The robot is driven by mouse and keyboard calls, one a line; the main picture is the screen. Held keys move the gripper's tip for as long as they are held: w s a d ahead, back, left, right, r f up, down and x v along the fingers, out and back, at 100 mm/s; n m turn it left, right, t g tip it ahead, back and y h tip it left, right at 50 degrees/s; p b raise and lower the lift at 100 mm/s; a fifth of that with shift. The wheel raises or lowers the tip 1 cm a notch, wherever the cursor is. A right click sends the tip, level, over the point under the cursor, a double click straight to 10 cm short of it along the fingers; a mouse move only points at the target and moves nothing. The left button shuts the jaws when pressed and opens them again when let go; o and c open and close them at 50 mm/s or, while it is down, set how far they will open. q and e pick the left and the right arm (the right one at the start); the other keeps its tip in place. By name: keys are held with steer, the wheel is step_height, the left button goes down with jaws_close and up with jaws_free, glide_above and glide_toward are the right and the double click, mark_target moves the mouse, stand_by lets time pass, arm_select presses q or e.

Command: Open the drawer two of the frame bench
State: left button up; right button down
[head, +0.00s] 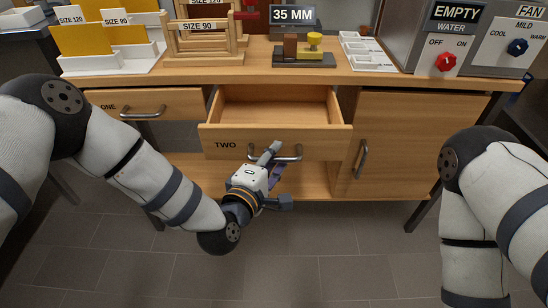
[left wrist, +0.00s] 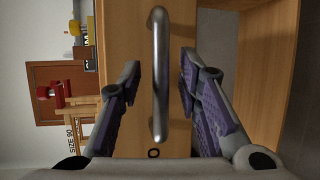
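Drawer two (head: 325,142) of the frame bench (head: 420,130) is pulled out, and its inside looks empty in the head view. Its front carries the word TWO and a metal bar handle (head: 291,157). My left gripper (head: 276,172) is at the handle, partly covering it. In the left wrist view, the handle (left wrist: 158,75) shows between the two parted fingers (left wrist: 158,80), with a gap on each side. The left gripper is open and holds nothing. My right arm is at the right of the head view, but its gripper is out of frame.
Drawer one (head: 150,104) is shut at the left, and a cabinet door (head: 420,140) is shut at the right. The benchtop holds wooden frames (head: 205,35), a 35 MM block (head: 304,55) and control boxes (head: 460,40). The tiled floor in front is clear.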

arm_select(q)
steer(key=v, duration=1.2)
steer(key=shift+r, duration=0.1)
steer(key=s+a+f+m+g+y+p, duration=0.1)
steer(key=s+a+f+m+g, duration=0.2)
steer(key=s+f+m+g, duration=0.7)
steer(key=s+a+f+m+g+y, duration=0.1)
steer(key=s+a, duration=0.3)
steer(key=s, duration=0.4)
steer(key=s+a+f+m+g+y+p, duration=0.1)
steer(key=s+a+f+g+y, duration=0.1)
steer(key=s+a, duration=0.3)
steer(key=s+a+f+m+g+y, duration=0.2)
steer(key=s+a+f+g, duration=0.1)
steer(key=s, duration=0.9)
steer(key=shift+a+g, duration=0.6)
steer(key=shift+a, duration=0.5)
arm_select(e)
steer(key=shift+t, duration=0.6)
steer(key=w+r, duration=0.2)
steer(key=r, duration=0.1)
steer(key=shift+w, duration=0.4)
